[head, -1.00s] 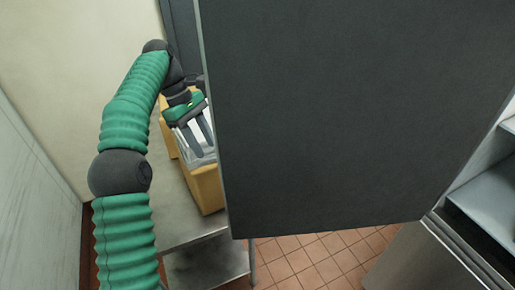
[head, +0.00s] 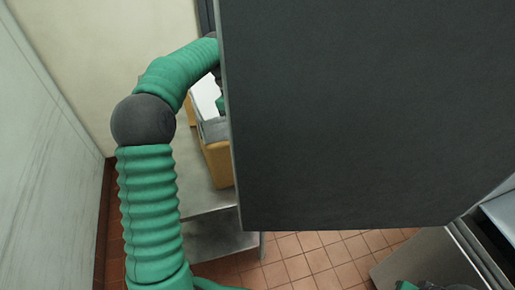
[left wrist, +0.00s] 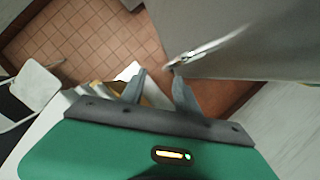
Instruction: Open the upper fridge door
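The upper fridge door (head: 350,120) is a large dark grey panel filling the middle and right of the head view. It stands open, swung out from the fridge (head: 425,262). My left arm reaches behind the door's left edge, which hides most of the left gripper in the head view. In the left wrist view the left gripper (left wrist: 158,84) has its two grey fingers apart with nothing between them. The right finger is close to a metallic piece (left wrist: 195,55) on a grey panel; contact is unclear. A green and dark part, perhaps my right gripper, barely shows at the bottom right.
A steel table (head: 205,205) with a tan box (head: 217,165) stands behind the door's left edge. A pale wall (head: 40,150) is close on the left. Tiled floor (head: 310,258) is clear below the door.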

